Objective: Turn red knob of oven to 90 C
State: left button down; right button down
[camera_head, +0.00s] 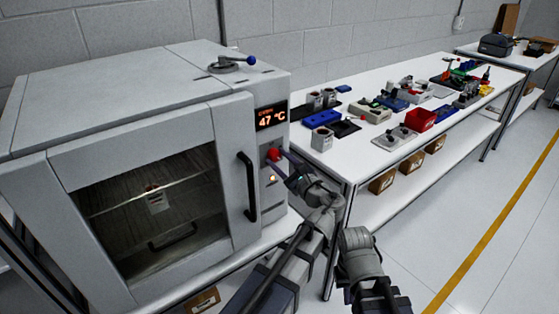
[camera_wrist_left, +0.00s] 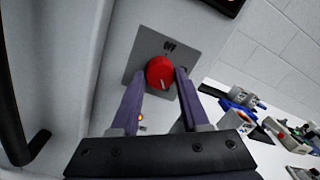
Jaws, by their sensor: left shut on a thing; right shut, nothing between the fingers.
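The grey oven (camera_head: 130,140) has a lit display (camera_head: 271,117) reading 47 °C. Its red knob (camera_head: 273,155) sits on the front panel below the display. In the left wrist view the red knob (camera_wrist_left: 160,72) is on a grey plate with the word OFF above it, and a pointer mark shows at its lower part. My left gripper (camera_head: 281,158) is shut on the knob, one purple finger on each side, also seen in the left wrist view (camera_wrist_left: 159,82). My right gripper (camera_head: 380,296) is low at the bottom edge, away from the oven, shut and partly cut off.
The closed oven door has a dark handle (camera_head: 247,187) left of the knob. A blue-balled lever (camera_head: 232,63) is on the oven's top. A white table (camera_head: 350,165) on the right carries several parts and bins. Open floor (camera_head: 430,235) lies to the right.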

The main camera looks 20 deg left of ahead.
dwell(0.3)
pick_arm(q)
jog(key=shift+c, duration=2)
grip_release()
jog(key=shift+s+d, duration=0.1)
jog(key=shift+s, duration=0.05)
pick_arm(e)
jog(key=shift+d, duration=0.1)
